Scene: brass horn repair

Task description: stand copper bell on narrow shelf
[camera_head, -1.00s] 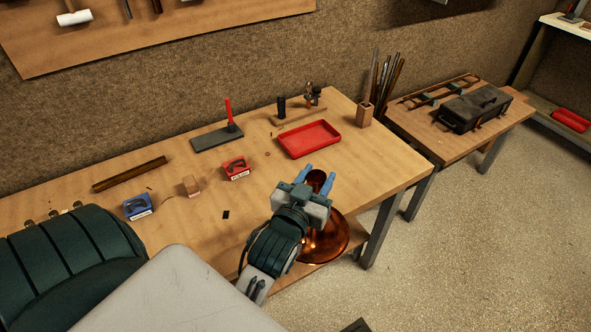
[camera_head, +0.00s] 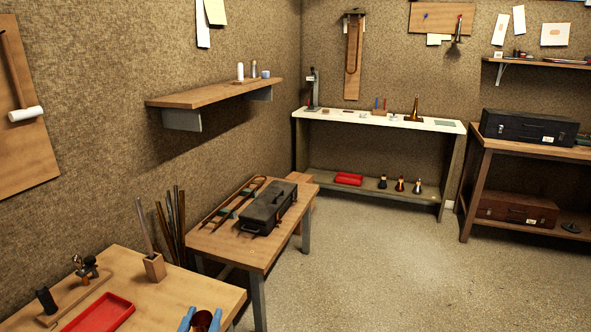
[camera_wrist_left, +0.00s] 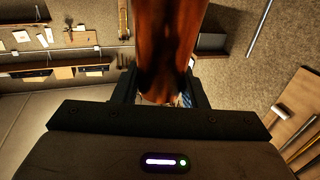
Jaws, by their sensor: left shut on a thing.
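In the left wrist view the copper bell (camera_wrist_left: 172,45) fills the upper middle, between the dark fingers. A narrow wooden shelf (camera_head: 205,97) is fixed on the left wall, higher and farther back than the gripper. My right gripper is not in view.
The wall shelf carries a few small bottles (camera_head: 241,71) at its right end; its left part is bare. The workbench (camera_head: 165,305) holds a red tray (camera_head: 98,314) and a rod holder (camera_head: 154,267). A low table (camera_head: 215,245) bears a black case (camera_head: 267,208). Floor (camera_head: 370,260) to the right is clear.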

